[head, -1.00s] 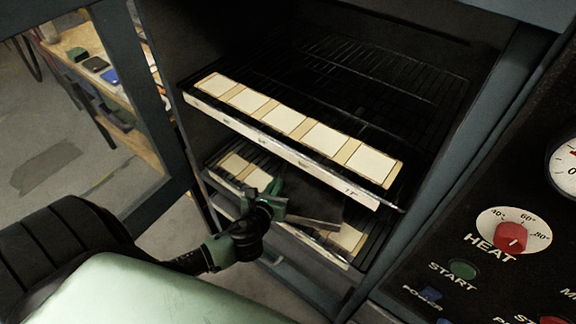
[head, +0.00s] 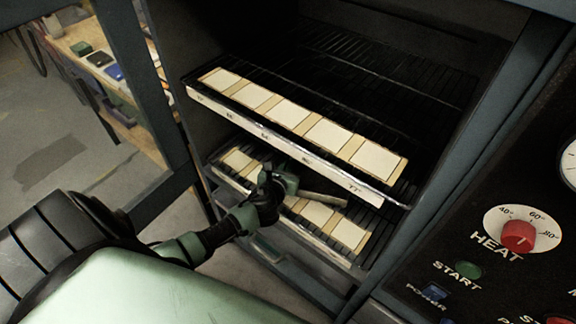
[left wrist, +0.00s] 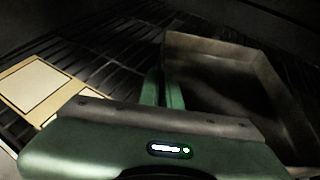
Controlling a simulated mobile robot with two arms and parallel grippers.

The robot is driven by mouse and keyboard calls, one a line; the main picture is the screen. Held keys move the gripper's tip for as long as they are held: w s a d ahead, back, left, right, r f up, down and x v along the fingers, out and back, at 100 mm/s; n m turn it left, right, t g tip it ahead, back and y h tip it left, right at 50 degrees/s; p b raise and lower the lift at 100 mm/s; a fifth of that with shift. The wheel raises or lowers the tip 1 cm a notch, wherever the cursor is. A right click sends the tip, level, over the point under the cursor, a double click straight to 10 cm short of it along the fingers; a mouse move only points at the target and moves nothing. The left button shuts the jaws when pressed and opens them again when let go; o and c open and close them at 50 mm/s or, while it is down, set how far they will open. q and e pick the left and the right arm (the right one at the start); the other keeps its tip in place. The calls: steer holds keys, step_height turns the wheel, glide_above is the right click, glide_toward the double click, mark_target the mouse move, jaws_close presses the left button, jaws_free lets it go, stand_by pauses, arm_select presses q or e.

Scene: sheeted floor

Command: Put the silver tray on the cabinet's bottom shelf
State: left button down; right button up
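The silver tray (left wrist: 225,85) is a shallow dull metal tray with raised walls, filling the right of the left wrist view. In the head view only a pale strip of the tray (head: 322,199) shows, beside my gripper in the gap between the two shelves. My left gripper (head: 274,184) reaches into the cabinet (head: 338,293) at bottom-shelf height. In the left wrist view its green fingers (left wrist: 163,90) are closed on the tray's near left wall. The bottom shelf (head: 352,232) is a dark wire rack with pale squares along its front. My right gripper is out of view.
The upper shelf (head: 285,150), also lined with pale squares, hangs above the gripper and hides the rear of the bottom shelf. A control panel (head: 480,235) stands at right. The open door frame (head: 150,120) is at left, with a workbench (head: 92,62) beyond.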

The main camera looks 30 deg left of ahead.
arm_select(q)
steer(key=c, duration=1.6)
jaws_free()
steer(key=shift+s+r, duration=0.1)
steer(key=shift+r, duration=0.05)
steer(key=p+v, duration=0.1)
steer(key=v, duration=1.1)
